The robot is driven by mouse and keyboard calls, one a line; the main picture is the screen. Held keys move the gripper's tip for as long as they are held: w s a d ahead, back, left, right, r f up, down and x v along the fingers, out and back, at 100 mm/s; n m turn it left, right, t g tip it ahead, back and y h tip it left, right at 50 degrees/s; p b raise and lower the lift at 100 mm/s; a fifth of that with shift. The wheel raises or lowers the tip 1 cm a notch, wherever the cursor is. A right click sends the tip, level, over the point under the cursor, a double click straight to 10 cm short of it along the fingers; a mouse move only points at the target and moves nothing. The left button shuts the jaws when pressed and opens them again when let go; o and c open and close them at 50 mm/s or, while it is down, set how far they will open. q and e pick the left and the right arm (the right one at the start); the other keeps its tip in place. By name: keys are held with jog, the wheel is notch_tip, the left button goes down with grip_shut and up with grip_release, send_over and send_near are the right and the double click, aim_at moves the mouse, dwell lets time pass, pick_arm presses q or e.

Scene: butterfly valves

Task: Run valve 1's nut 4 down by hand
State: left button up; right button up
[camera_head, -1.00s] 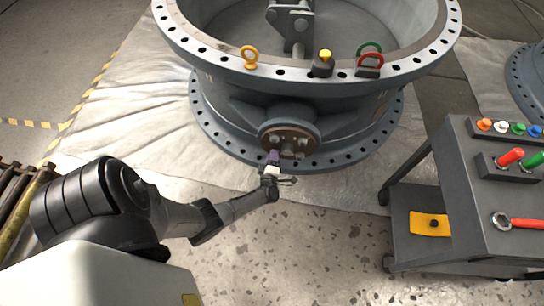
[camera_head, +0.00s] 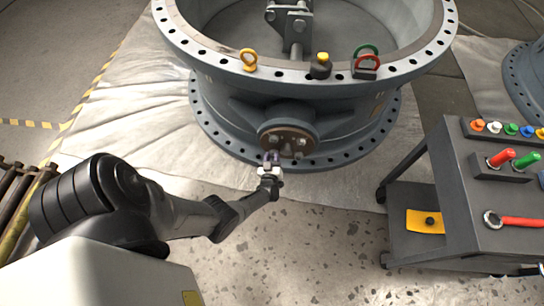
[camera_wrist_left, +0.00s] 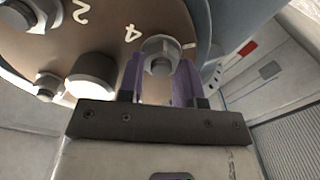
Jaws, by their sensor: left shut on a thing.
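Valve 1 is the large grey ring-shaped valve (camera_head: 225,105), with a brown round plate (camera_head: 287,139) on its near side. The left wrist view shows this plate (camera_wrist_left: 130,30) with painted numbers 2 and 4. Nut 4 (camera_wrist_left: 161,50) is a grey hex nut beside the number 4, with a stud end showing in it. My left gripper (camera_wrist_left: 160,68) has purple fingers, one on each side of nut 4, and is shut on it. In the head view my left gripper (camera_head: 270,158) is at the plate's lower left edge. My right gripper is not in view.
Other bolt heads (camera_wrist_left: 92,72) sit close to the left fingers on the plate. A dark tool cart (camera_head: 455,190) with coloured handles and a red wrench (camera_head: 520,222) stands at right. Floor in front is clear.

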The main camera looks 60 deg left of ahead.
pick_arm(q)
jog(key=m, duration=0.3)
jog(key=shift+f, duration=0.1)
jog(key=shift+d+m, duration=0.1)
jog(key=shift+m, duration=0.5)
jog(key=o, duration=0.6)
jog(key=shift+c, duration=0.2)
jog(key=o, duration=0.4)
jog(key=shift+c, duration=0.2)
